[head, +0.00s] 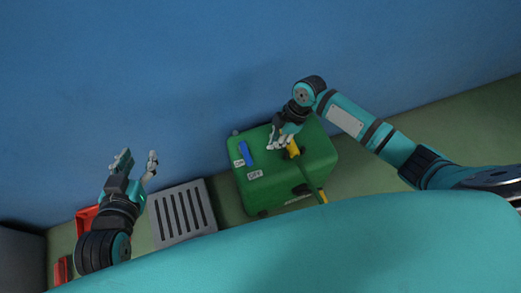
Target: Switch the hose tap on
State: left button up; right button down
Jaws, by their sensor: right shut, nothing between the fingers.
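The green hose box (258,196) stands on the floor against the blue wall, in the middle of the head view. Its blue tap lever (245,153) sits on the top, between a white ON label (239,163) and an OFF label (255,175). The lever lies nearer the ON label. A yellow hose nozzle (293,148) shows at the box's right part. My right gripper (280,146) is shut over the box top, right of the lever and beside the nozzle. My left gripper (138,162) is open and empty, well left of the box.
A grey slotted grate (203,190) lies on the floor left of the box. A red crate (82,221) is partly hidden behind my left arm. The blue wall closes off the back. The green floor is clear at the right.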

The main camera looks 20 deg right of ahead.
aim_at(246, 154)
jog(key=x, duration=0.2)
jog(key=shift+a+f+b, duration=0.1)
jog(key=shift+f+b, duration=0.2)
jog(key=shift+b, duration=0.05)
jog(key=a, duration=0.2)
jog(key=shift+a+r, duration=0.15)
jog(key=shift+a, duration=0.2)
pick_arm(q)
notch_tip(246, 154, up, 7)
jog(key=w+d+t+h, duration=0.1)
jog(key=w+t, duration=0.1)
jog(key=t, duration=0.2)
jog(key=shift+w+d+b, duration=0.15)
jog(key=shift+d+b, duration=0.15)
jog(key=shift+d, duration=0.05)
pick_arm(e)
jog(key=shift+a, duration=0.6)
jog(key=shift+s+r, duration=0.1)
